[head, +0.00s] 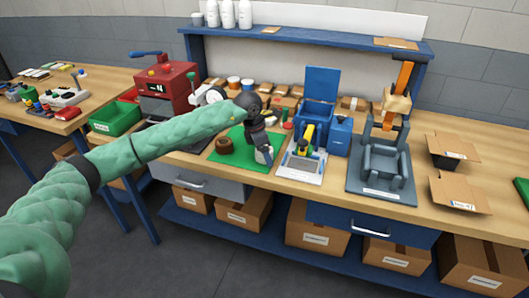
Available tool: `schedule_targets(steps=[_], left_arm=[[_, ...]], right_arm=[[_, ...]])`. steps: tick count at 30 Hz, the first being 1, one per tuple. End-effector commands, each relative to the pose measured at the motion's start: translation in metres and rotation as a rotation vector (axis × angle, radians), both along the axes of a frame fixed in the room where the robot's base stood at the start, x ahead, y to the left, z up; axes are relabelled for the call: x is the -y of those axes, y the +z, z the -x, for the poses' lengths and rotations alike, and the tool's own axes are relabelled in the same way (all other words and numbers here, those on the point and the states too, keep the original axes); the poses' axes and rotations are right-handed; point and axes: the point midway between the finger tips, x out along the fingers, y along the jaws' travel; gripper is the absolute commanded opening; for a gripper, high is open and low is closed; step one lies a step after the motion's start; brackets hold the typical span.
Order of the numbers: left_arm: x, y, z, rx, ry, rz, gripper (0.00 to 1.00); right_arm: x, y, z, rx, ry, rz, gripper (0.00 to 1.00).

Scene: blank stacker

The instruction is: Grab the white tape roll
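A white round thing (215,95), which looks like the white tape roll, stands on the bench just right of the red machine. It is small in the picture, and my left forearm passes just in front of it. My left gripper (264,155) points down over the right part of the green mat (236,162). It is right of and nearer than the white round thing, apart from it. Its fingers are too small and dark to tell whether they are open. A brown ring-shaped roll (224,145) lies on the mat, left of the gripper. My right gripper is not in view.
A red machine (165,90) and a green bin (115,118) stand to the left. Right of the mat are a white scale-like device (301,167), blue boxes (320,95) and a grey press (382,170). Small boxes and cups line the bench back.

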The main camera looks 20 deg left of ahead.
Motion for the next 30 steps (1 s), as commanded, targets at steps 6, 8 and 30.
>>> schedule_targets(steps=[6, 8, 30], left_arm=[[0.0, 0.0, 0.0, 0.0, 0.0, 0.0, 0.71], [0.0, 0.0, 0.0, 0.0, 0.0, 0.0, 0.59], [0.0, 0.041, -0.001, 0.005, -0.001, 0.0, 0.34]], right_arm=[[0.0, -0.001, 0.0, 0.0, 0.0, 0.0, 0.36], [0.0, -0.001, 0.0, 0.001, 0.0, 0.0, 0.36], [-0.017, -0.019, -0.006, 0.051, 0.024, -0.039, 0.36]])
